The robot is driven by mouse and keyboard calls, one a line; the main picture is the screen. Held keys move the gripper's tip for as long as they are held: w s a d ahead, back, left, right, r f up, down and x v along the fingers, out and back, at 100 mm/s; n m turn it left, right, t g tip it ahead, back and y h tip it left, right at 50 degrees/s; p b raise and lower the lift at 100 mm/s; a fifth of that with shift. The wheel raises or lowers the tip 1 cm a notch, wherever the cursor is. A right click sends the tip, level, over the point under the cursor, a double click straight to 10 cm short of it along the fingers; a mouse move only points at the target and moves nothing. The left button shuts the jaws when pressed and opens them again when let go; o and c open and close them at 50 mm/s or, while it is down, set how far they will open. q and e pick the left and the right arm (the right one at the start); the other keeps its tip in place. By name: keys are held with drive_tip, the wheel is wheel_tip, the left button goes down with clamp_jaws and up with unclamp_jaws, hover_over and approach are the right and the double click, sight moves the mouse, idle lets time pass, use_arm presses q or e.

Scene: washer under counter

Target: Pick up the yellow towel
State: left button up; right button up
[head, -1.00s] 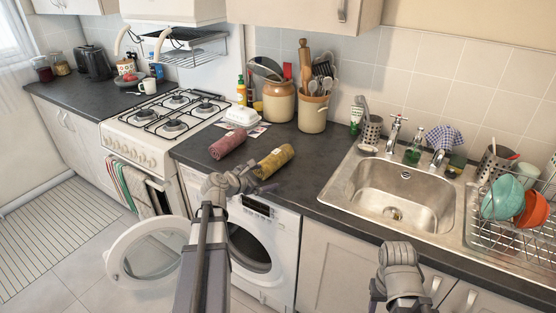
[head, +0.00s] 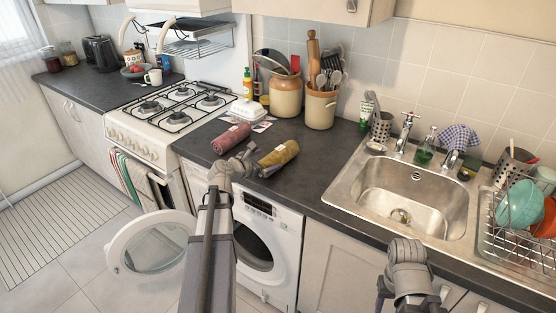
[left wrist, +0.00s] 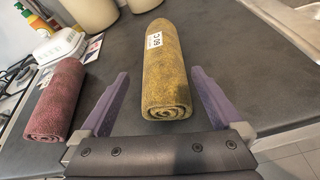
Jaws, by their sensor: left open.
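The yellow towel (head: 277,158) is rolled up and lies on the dark counter above the washer. In the left wrist view the yellow towel (left wrist: 165,75) has a white label and points away from me. My left gripper (head: 245,163) is at the counter's front edge, just left of the towel in the head view. In the left wrist view its open purple fingers (left wrist: 160,100) stand on either side of the towel's near end, with gaps to both sides. My right arm is low at the front in the head view; its fingertips are not clearly shown.
A rolled red towel (head: 231,138) lies left of the yellow one; it also shows in the left wrist view (left wrist: 57,100). A white butter dish (head: 247,109) and two pots (head: 286,97) stand behind. The washer door (head: 152,254) hangs open below. The counter right of the towel is clear.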

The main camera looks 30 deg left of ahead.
use_arm(q)
drive_tip(key=shift+f+b+x, duration=0.2)
drive_tip(key=shift+b+x, duration=0.45)
drive_tip(key=shift+x, duration=0.7)
drive_tip(key=shift+f+b+x, duration=0.15)
drive_tip(key=shift+b+x, duration=0.5)
drive_tip(key=shift+x, duration=0.7)
drive_tip(key=shift+s+r, duration=0.1)
drive_tip(key=shift+s, duration=0.1)
drive_tip(key=shift+c, duration=0.4)
drive_tip(key=c, duration=1.3)
wheel_tip(320, 180, up, 10)
drive_tip(key=p, duration=1)
